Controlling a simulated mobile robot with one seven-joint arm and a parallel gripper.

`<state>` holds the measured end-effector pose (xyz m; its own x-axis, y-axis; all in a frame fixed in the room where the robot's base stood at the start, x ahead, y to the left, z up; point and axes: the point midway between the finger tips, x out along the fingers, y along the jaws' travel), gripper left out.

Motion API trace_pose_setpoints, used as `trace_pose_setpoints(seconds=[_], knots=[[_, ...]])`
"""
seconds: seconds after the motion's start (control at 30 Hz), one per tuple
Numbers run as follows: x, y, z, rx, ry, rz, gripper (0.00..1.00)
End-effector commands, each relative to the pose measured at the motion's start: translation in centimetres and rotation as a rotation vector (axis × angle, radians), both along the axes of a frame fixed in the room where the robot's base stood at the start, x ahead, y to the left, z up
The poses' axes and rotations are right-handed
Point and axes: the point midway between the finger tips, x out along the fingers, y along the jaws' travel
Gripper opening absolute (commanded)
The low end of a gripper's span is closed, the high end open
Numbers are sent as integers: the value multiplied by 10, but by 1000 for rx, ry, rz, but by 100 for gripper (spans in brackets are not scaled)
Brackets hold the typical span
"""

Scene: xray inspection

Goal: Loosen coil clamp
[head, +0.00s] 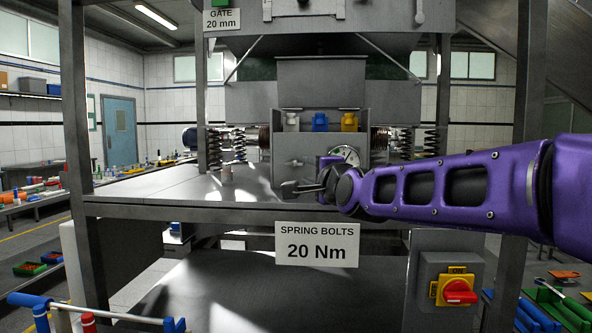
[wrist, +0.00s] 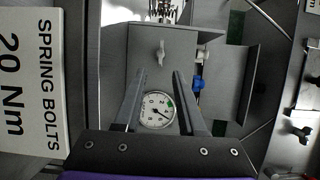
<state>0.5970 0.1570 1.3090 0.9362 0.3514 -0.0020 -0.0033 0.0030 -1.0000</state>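A grey control box (head: 290,150) stands on the steel deck with a round dial gauge (head: 345,155) on its front. In the wrist view the gauge (wrist: 157,110) shows between my fingers. A small metal wing knob (wrist: 161,53) sits on the box face, just beyond my fingertips and apart from them. I cannot tell for sure whether this knob is the coil clamp. Brown coils (head: 379,139) flank the box in the head view. My gripper (head: 290,188) is in front of the box, above the deck edge. In the wrist view my gripper (wrist: 160,76) is open and empty.
White, blue (head: 320,122) and yellow (head: 349,121) fittings stand on the box. Springs (head: 213,148) and steel posts (head: 75,140) stand at the sides. A "SPRING BOLTS 20 Nm" sign (head: 317,244) hangs below the deck edge. A red rotary switch (head: 459,292) is at lower right.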

Motion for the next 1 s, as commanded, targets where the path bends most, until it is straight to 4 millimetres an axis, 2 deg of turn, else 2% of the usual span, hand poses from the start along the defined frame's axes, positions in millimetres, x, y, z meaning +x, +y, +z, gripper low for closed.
trace_pose_setpoints(seconds=[1.0], knots=[[45,19,4,3,-4,3,40]])
